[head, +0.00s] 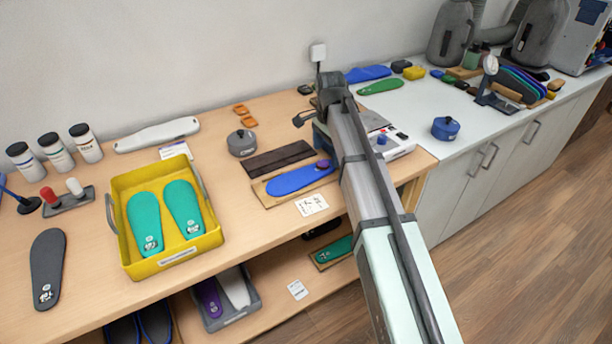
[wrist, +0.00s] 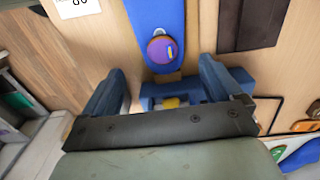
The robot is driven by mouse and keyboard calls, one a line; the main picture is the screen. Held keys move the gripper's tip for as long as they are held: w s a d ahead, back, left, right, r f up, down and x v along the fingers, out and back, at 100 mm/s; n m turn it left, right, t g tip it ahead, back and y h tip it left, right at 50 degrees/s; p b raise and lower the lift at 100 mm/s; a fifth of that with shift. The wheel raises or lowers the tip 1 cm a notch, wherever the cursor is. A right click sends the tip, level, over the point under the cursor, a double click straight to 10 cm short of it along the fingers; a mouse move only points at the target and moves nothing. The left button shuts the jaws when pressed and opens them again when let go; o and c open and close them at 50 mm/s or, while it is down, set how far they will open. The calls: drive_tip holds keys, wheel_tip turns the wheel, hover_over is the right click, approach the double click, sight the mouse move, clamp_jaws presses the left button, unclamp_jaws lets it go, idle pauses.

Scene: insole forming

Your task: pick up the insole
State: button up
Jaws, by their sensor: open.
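Several insoles are in view, and I cannot tell which one the task means. A blue insole (head: 290,182) lies on a thin board on the wooden bench, with a round purple piece on its right end. In the wrist view the blue insole (wrist: 150,12) is at the top, with the purple and orange round piece (wrist: 162,49) on it. My gripper (wrist: 164,75) is open, its blue fingers spread wide with no insole between them. A blue block (wrist: 180,92) shows between the fingers. Two teal insoles (head: 183,205) lie in a yellow tray (head: 130,245). A dark grey insole (head: 47,262) lies at left.
A dark slab (head: 278,160) and grey round pot (head: 241,143) stand behind the blue insole. A small white card (head: 312,204) lies in front. A white device (head: 398,145) stands right of my arm. A lower shelf holds a grey bin (head: 235,313).

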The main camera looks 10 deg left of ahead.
drive_tip(key=f, duration=0.5)
drive_tip(key=shift+w+a, duration=0.1)
drive_tip(key=shift+w, duration=0.1)
drive_tip(key=shift+r, duration=0.1)
drive_tip(key=c, duration=1.2)
drive_tip(key=shift+o, duration=0.2)
drive_tip(key=shift+r, duration=0.1)
wheel_tip(320, 180, up, 10)
drive_tip(key=shift+f, duration=0.1)
wheel_tip(320, 180, up, 5)
hover_over(326, 160)
drive_tip(key=shift+s, duration=0.1)
idle(0.8)
